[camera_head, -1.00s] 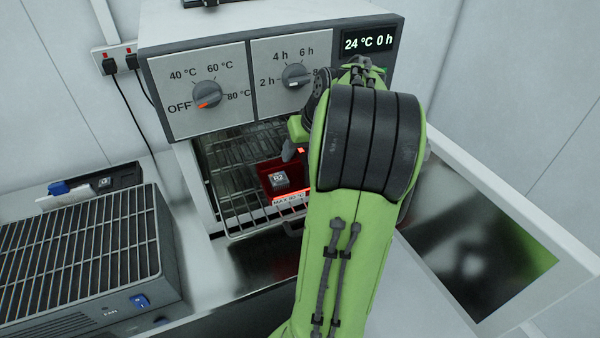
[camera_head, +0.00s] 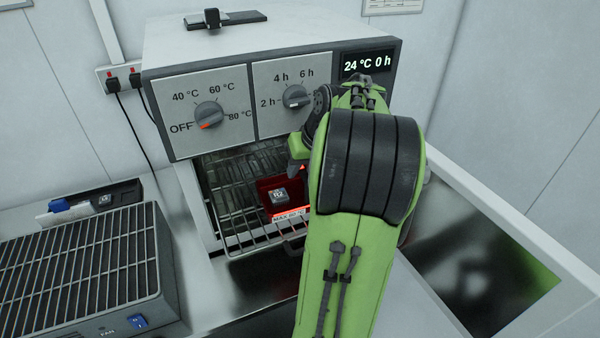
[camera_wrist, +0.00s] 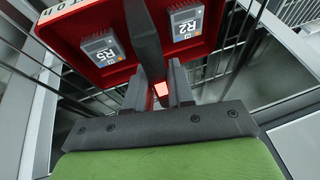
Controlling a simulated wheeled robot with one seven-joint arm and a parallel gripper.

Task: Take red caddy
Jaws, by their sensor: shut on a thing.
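The red caddy (camera_head: 269,188) sits inside the open oven (camera_head: 181,160), on or just above its wire rack (camera_head: 232,188); I cannot tell which. A grey module shows in it, and its front edge carries a white "MAX" temperature label. In the wrist view the caddy (camera_wrist: 72,38) fills the upper part, with modules marked R5 (camera_wrist: 101,48) and R2 (camera_wrist: 185,22) on either side of a dark grey upright bar (camera_wrist: 143,32). My gripper (camera_wrist: 160,92) is shut on the caddy at this bar. In the head view my arm hides most of the gripper.
The oven door (camera_head: 575,278) stands open at the right. The control panel with dials and the 24 °C display hangs over the opening. A fan unit with a grille (camera_head: 80,265) stands at the left. Oven walls lie close around the caddy.

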